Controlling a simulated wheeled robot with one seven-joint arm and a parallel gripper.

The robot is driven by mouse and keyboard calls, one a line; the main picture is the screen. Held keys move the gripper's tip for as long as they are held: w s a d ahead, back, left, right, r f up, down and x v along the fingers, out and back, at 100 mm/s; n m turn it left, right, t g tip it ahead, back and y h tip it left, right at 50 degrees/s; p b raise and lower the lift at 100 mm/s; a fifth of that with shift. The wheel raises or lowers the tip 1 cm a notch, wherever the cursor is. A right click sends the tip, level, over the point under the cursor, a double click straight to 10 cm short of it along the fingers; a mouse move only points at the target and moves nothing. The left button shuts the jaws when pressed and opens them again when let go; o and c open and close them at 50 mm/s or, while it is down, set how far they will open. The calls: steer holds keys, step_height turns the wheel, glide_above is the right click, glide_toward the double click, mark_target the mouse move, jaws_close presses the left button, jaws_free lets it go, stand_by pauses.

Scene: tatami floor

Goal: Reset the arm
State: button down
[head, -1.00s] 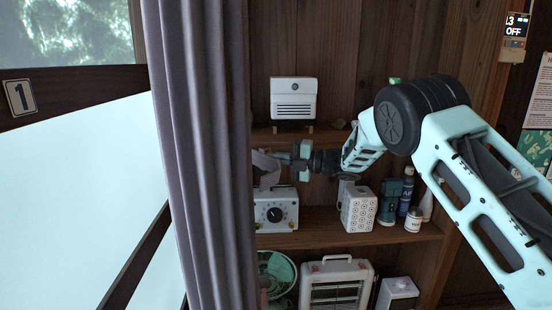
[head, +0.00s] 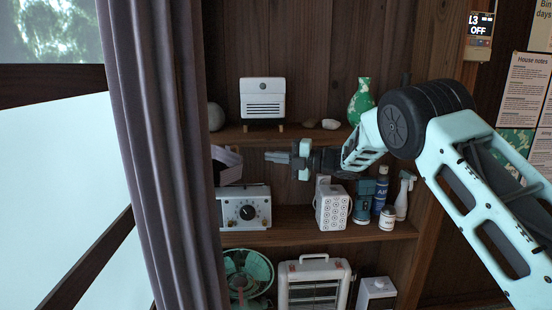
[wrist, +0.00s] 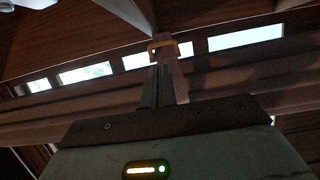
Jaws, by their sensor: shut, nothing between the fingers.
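My gripper (head: 276,157) is at the end of my outstretched arm, pointing left in front of the shelf unit. Its fingers are shut and nothing shows between them. In the wrist view the two fingers (wrist: 163,86) lie together, pointing up the picture. The gripper appears apart from the shelf things, in the gap above the white radio (head: 244,207) with a dial and just right of a dark box with a pale lilac rim (head: 227,165).
A purple curtain (head: 160,150) hangs left of the shelves. The upper shelf holds a white heater-like box (head: 262,99) and a green vase (head: 361,100). A patterned white box (head: 332,207) and several bottles stand on the middle shelf. A fan (head: 247,275) and heater (head: 314,284) stand below.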

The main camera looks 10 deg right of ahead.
step_height(320, 180, up, 4)
steer(key=a+m+t+h, duration=0.2)
steer(key=m+t+h, duration=0.25)
steer(key=m, duration=0.35)
steer(key=s+a+f+m+g+h, duration=0.1)
steer(key=s+m+h, duration=0.25)
steer(key=s, duration=0.25)
steer(key=s+a+f+m+h, duration=0.1)
steer(key=s+f+m+h, duration=0.1)
steer(key=s+m, duration=0.35)
steer(key=s+d+f+m+g+h, duration=0.2)
steer(key=s+f+g, duration=0.15)
steer(key=s, duration=1.05)
steer(key=s+d+f+m+g+h, duration=0.2)
steer(key=s+d+g, duration=0.15)
steer(key=s, duration=1.05)
steer(key=s+d+f+m+g+h, duration=0.1)
steer(key=s+f+m+g+h, duration=0.2)
steer(key=s, duration=1.1)
step_height(320, 180, up, 13)
steer(key=g+y+p, duration=0.1)
steer(key=p, duration=1.2)
steer(key=shift+w+f+n, duration=0.15)
steer(key=shift+w+n, duration=0.15)
steer(key=shift+w, duration=0.05)
